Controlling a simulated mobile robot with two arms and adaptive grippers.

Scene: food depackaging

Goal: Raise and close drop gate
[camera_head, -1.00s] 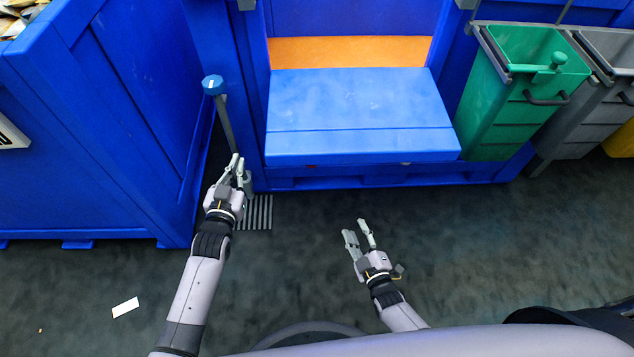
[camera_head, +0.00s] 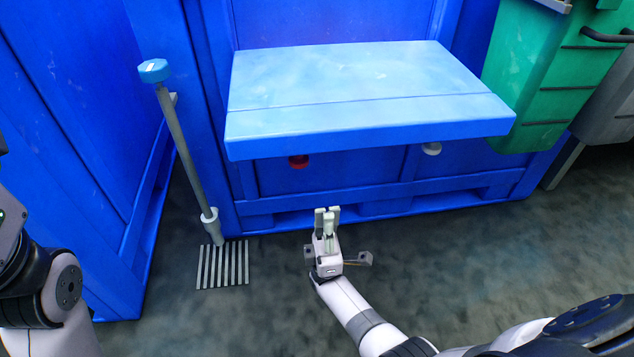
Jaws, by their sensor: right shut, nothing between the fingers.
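The drop gate (camera_head: 365,80) is a thick blue panel that juts out like a shelf from the front of a blue bin (camera_head: 330,20). It lies folded down. A red knob (camera_head: 298,162) and a white knob (camera_head: 431,149) show under its front edge. My right gripper (camera_head: 327,213) is shut and empty. It appears below and in front of the gate, apart from it, with its fingers pointing toward the bin. Only part of my left arm shows at the left edge; its gripper is out of view.
Another blue container (camera_head: 70,120) fills the left. A green bin (camera_head: 550,80) hangs at the right. The dark floor (camera_head: 480,255) in front is clear.

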